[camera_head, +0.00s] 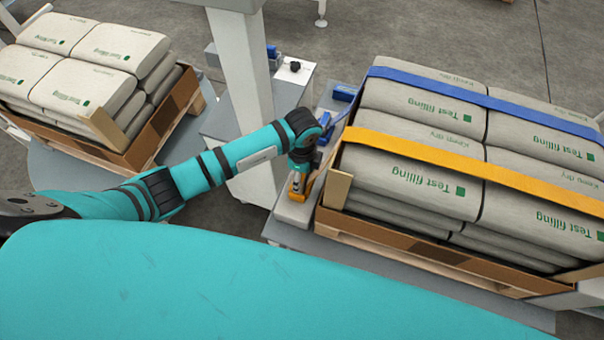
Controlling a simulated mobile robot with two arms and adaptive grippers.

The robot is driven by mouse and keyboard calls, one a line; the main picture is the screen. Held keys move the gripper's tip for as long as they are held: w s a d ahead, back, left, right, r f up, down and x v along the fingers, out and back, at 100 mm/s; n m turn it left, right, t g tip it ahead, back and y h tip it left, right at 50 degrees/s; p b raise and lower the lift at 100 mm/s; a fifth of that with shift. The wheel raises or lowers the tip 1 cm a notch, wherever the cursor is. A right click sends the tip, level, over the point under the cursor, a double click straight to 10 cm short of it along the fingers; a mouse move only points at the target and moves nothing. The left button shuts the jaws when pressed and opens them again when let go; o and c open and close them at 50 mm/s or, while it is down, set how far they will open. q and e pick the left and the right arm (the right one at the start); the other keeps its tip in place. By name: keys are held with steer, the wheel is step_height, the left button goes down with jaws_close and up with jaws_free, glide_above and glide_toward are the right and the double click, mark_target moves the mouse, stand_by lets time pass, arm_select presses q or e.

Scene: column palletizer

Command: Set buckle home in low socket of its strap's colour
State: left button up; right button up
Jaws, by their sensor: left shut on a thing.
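My left arm reaches in from the left, and my left gripper (298,176) points down beside the near left corner of the right-hand pallet load. It is shut on the orange buckle, which is mostly hidden by the gripper. Orange parts (298,199) show just below the fingers, on a grey block; I cannot tell buckle from socket there, nor whether they are joined. The orange strap (450,163) crosses the sacks and drops at their left side. The blue strap (480,100) runs behind it, down to blue parts (326,122) on the left. My right gripper is out of view.
White sacks (410,180) sit on a wooden pallet (400,255) with brown edging at the right. Another sack load (85,65) stands at the left. A grey column (243,70) and a pale cabinet (293,72) stand behind my arm.

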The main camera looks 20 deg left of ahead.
arm_select(q)
steer(key=shift+f, duration=0.15)
steer(key=o, duration=1.2)
step_height(320, 180, up, 12)
steer(key=shift+r, duration=0.25)
